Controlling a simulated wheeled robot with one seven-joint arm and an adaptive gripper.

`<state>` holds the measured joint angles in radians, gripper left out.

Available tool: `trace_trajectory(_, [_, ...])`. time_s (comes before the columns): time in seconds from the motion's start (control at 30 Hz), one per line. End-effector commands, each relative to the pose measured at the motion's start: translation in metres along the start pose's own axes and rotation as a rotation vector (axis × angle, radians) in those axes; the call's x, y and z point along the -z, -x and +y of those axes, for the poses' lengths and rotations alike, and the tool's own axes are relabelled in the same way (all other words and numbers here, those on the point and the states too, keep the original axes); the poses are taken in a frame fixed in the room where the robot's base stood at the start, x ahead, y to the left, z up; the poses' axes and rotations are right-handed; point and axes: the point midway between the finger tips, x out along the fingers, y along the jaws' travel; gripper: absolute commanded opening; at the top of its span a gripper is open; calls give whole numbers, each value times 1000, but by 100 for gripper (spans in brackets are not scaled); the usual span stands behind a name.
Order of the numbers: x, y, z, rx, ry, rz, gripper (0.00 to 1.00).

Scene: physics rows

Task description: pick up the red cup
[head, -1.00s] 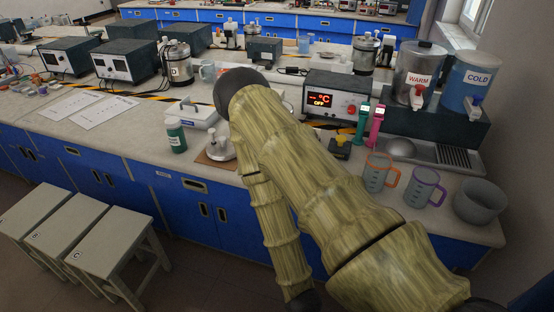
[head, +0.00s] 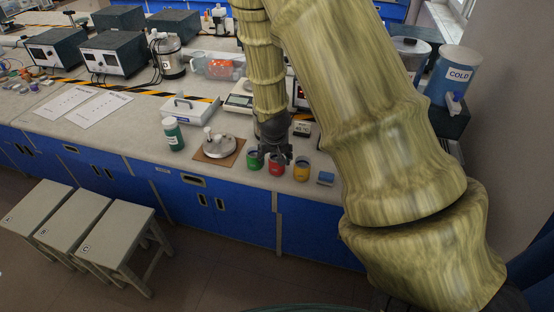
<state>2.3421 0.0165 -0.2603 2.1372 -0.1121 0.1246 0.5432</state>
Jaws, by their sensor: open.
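The red cup (head: 277,170) stands upright near the front edge of the counter, between a green cup (head: 253,165) on its left and a yellow cup (head: 302,173) on its right. My gripper (head: 275,157) points down, open, over the red cup and hides part of its top. The fingers look to be at about rim height. I cannot tell from this view whether they touch the cup.
Left of the cups are a metal pot (head: 220,147) on a brown mat and a green bottle (head: 172,134). My arm hides the counter at right.

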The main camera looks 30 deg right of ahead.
Motion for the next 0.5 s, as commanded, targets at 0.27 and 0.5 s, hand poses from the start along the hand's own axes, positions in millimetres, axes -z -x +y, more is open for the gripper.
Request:
trace_trajectory(0.27, [21,7,2,-5,-28,14,63])
trace_trajectory(0.5, [21,-18,2,-4,-27,14,63])
